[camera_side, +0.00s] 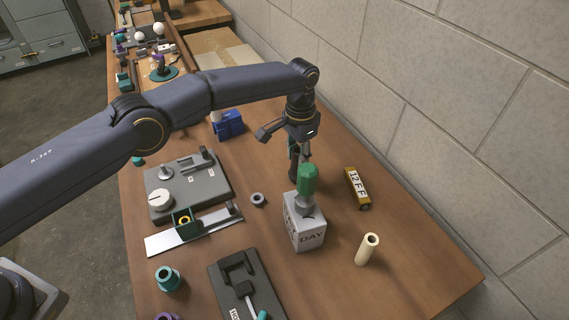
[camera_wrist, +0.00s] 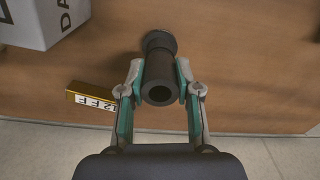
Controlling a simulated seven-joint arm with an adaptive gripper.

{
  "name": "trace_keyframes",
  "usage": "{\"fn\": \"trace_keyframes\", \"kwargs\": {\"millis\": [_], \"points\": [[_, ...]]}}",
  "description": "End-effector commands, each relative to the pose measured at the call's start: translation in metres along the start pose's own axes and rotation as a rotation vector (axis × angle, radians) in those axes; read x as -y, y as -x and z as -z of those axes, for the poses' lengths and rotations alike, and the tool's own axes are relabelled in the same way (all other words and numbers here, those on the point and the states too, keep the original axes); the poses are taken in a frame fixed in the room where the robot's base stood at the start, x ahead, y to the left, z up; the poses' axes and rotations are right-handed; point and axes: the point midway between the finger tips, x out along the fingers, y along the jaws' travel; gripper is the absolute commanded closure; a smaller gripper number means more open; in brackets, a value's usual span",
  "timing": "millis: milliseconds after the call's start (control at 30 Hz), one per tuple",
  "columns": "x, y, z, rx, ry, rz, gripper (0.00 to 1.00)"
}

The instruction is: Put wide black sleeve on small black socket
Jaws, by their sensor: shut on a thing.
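My gripper (camera_wrist: 155,92) is shut on a black sleeve (camera_wrist: 160,75), a dark tube whose open end faces the wrist camera. A wider dark round part (camera_wrist: 158,40) shows at its far end; I cannot tell whether this is the sleeve's own rim or the small black socket beneath it. In the side view my gripper (camera_side: 299,152) points down behind the green-topped block, and the dark sleeve (camera_side: 293,170) shows only partly there. Its lower end is hidden, so contact with the table is unclear.
A grey lettered block (camera_side: 304,228) with a green-handled item (camera_side: 307,182) stands close in front of my gripper. The wall borders the table's right.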

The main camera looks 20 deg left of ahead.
Motion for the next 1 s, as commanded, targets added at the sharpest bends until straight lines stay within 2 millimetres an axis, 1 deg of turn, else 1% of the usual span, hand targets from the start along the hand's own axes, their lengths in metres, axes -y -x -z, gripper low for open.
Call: {"fn": "trace_keyframes", "kwargs": {"millis": [100,133,367,633,733,867,1000], "points": [[0.000,-0.004,0.000,0.000,0.000,0.000,0.96],[0.000,-0.004,0.000,0.000,0.000,0.000,0.66],[0.000,-0.004,0.000,0.000,0.000,0.000,0.42],[0.000,-0.003,0.000,0.000,0.000,0.000,0.42],[0.000,0.002,0.000,-0.001,0.000,0.000,0.42],[0.000,0.022,0.001,-0.004,0.000,0.000,0.42],[0.000,0.051,0.001,-0.004,0.000,0.000,0.42]]}}
